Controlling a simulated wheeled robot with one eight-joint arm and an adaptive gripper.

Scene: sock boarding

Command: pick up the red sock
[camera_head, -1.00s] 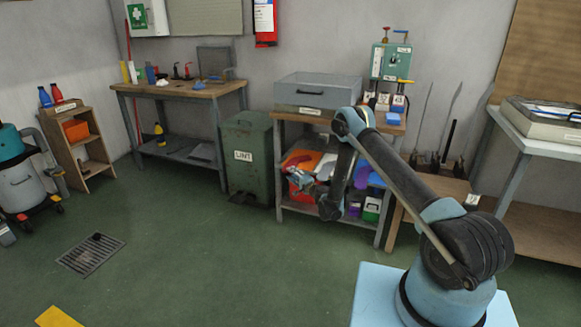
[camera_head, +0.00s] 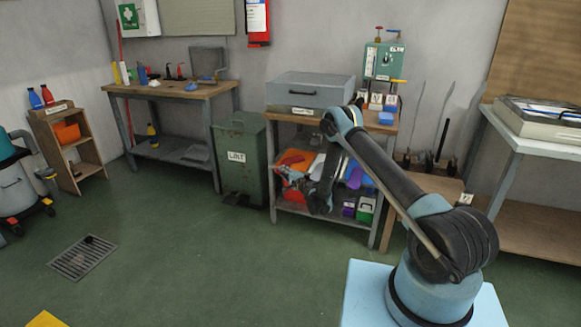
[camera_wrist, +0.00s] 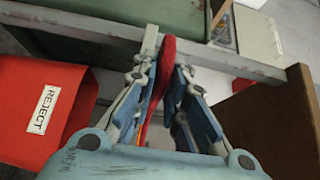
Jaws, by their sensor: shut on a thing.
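In the wrist view, the red sock (camera_wrist: 164,68) is a narrow strip of red cloth between the two fingers of my gripper (camera_wrist: 167,72). The fingers are shut on it, and part of the cloth hangs down between them. In the head view, my gripper (camera_head: 287,178) is small, at the front of the bench with the grey box on top, level with its open lower part. I cannot clearly make out the sock there.
A red bin (camera_wrist: 30,125) labelled REJECT lies left of my gripper in the wrist view. A brown panel (camera_wrist: 278,125) is close on the right. In the head view, a green bin (camera_head: 238,178) stands left of the bench.

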